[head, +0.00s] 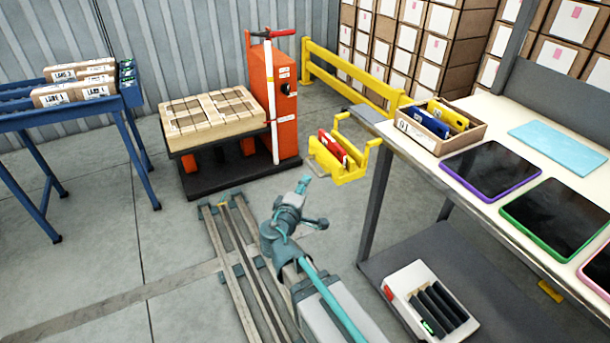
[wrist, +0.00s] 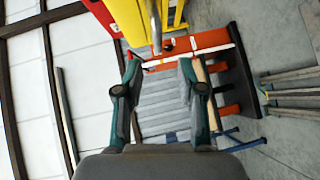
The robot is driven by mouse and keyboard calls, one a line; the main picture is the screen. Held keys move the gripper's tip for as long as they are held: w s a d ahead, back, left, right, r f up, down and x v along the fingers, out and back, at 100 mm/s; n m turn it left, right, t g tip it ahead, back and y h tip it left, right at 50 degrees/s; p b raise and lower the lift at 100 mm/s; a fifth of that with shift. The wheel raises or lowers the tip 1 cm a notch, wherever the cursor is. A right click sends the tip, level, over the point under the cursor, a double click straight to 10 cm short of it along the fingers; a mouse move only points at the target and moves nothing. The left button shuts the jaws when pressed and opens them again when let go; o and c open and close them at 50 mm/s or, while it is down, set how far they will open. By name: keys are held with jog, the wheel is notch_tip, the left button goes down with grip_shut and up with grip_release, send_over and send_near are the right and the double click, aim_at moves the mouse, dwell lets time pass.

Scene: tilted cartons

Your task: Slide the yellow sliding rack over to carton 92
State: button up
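The yellow rack (head: 338,172) stands low at the middle of the head view, between the orange lift and the worktable. It holds red folder-like items (head: 333,146). An open brown carton (head: 432,141) sits on the table's near left corner, with blue and yellow items inside. Its label is too small to read, so I cannot tell whether it is carton 92. My gripper (head: 304,184) is in front of the rack and apart from it. In the wrist view my gripper (wrist: 160,88) has its fingers spread with nothing between them.
An orange lift (head: 284,105) with a wooden pallet (head: 212,112) stands left of the rack. A yellow guard rail (head: 345,75) runs behind. A blue stand (head: 60,120) is at left. A white bin (head: 405,285) lies on the table's lower shelf.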

aim_at(313, 167)
jog(key=x, duration=1.1)
jog(key=shift+w+a+r, duration=0.1)
jog(key=shift+a+r, duration=0.15)
jog(key=shift+a, duration=0.05)
grip_shut()
